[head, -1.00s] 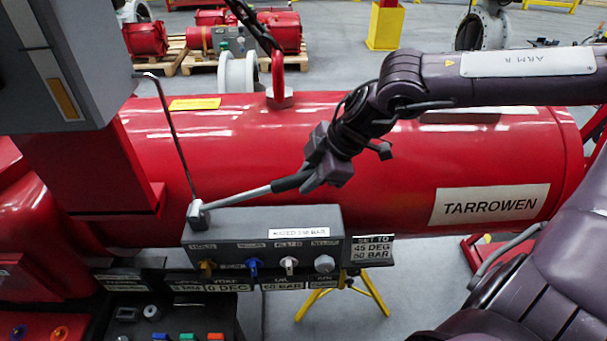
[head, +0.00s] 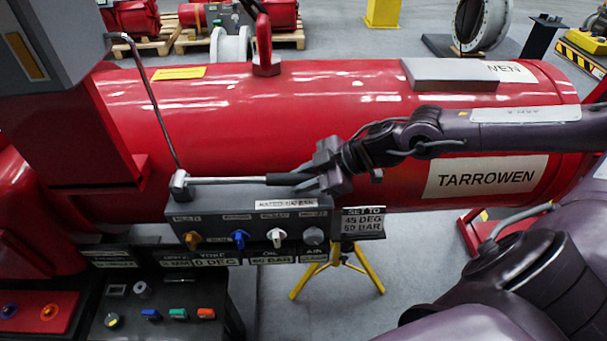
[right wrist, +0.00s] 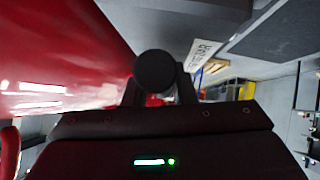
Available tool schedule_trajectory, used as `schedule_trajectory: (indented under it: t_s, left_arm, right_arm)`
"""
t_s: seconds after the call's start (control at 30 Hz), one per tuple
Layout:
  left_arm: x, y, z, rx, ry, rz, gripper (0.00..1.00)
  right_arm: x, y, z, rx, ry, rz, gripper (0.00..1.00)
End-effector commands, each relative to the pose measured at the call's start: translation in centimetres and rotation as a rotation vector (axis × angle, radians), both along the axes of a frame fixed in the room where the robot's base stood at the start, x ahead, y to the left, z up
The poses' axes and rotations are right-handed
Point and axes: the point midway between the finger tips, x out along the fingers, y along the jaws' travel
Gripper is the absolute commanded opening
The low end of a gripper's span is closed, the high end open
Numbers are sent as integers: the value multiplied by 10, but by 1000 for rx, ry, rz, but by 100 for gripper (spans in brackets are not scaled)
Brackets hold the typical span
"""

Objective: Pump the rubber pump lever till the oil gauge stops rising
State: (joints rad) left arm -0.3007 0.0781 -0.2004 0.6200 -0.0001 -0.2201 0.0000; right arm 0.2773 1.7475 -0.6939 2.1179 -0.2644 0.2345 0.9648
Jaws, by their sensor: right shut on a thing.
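The pump lever (head: 235,181) is a pale metal rod with a black rubber grip (head: 288,179). It runs nearly level from a pivot block (head: 180,188) on the left end of the grey control box (head: 245,224). My right gripper (head: 315,179) is shut on the rubber grip at the lever's right end. In the right wrist view the round black grip end (right wrist: 155,71) sits between the two fingers. Under the box, a label strip marked OIL (head: 271,256) carries a small reading, too blurred to read surely. My left gripper is not in view.
A large red cylinder (head: 330,110) marked TARROWEN lies behind the lever. A plate (head: 363,222) right of the box says SET TO 45 DEG. Coloured valve knobs (head: 239,238) line the box front. A yellow stand (head: 345,270) is below. A grey cabinet (head: 50,40) blocks the upper left.

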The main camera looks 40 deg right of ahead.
Motion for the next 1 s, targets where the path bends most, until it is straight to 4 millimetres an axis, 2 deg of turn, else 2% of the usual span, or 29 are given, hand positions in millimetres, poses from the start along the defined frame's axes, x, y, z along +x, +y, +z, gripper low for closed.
schedule_trajectory:
  t_s: [0.2,0.23,0.4,0.73,1.0]
  left_arm:
    - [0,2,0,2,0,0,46]
    - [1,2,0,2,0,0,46]
    - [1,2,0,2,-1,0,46]
    - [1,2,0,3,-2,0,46]
    - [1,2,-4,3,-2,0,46]
  right_arm:
    - [-1,-1,-2,-5,7,-2,0]
    - [-1,-1,-2,-5,7,-2,26]
    - [-1,-1,-1,-3,5,-1,46]
    - [-2,-2,1,-5,4,-1,46]
    - [-17,-19,18,-9,3,-2,46]
